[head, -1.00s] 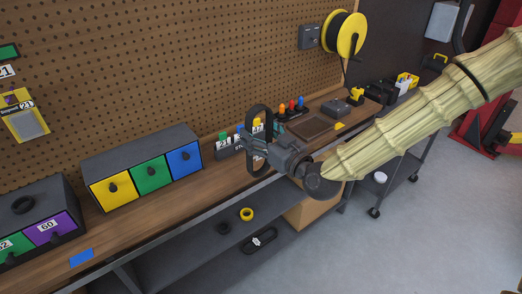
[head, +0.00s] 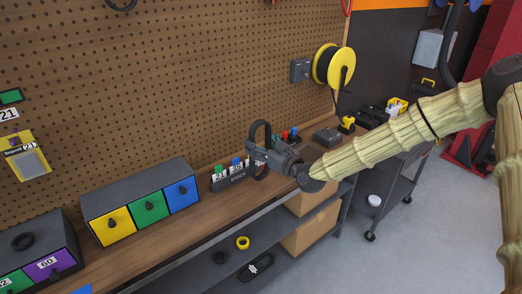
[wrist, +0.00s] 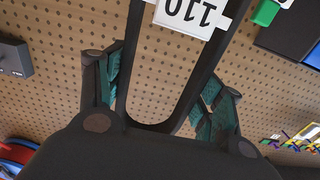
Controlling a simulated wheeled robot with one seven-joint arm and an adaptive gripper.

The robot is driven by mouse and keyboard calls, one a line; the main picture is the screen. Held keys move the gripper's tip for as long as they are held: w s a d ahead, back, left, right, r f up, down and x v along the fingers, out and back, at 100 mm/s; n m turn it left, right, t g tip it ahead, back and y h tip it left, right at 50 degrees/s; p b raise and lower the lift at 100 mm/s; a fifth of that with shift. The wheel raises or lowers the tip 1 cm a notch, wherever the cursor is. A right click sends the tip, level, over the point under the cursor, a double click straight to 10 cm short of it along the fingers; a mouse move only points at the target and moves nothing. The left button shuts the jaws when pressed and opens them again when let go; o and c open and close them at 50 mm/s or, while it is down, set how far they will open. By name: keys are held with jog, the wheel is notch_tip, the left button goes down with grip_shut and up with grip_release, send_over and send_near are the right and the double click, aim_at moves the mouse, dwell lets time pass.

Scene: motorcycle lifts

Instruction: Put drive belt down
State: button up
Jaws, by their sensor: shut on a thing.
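The drive belt is a black upright loop (head: 262,135) in the head view, above the workbench. My gripper (head: 257,153) is shut on it, and part of the loop shows above and below the fingers. In the wrist view the belt (wrist: 134,60) is a narrow dark loop between my gripper's green-padded fingers (wrist: 160,95), with a white tag (wrist: 190,14) reading 110. The wooden workbench top (head: 150,235) runs along the pegboard wall.
A stock rack (head: 237,181) with numbered labels stands just left of and behind my gripper. The lower shelf holds a yellow ring (head: 243,243) and a black loop (head: 257,267).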

jog(key=shift+w+f+p, duration=0.2)
jog(key=shift+f+p, duration=0.65)
jog(key=shift+f, duration=1.05)
jog(key=o, duration=1.2)
jog(key=shift+d, duration=0.1)
jog(key=b+v, duration=0.3)
jog(key=v, duration=0.9)
jog(key=shift+b, duration=0.3)
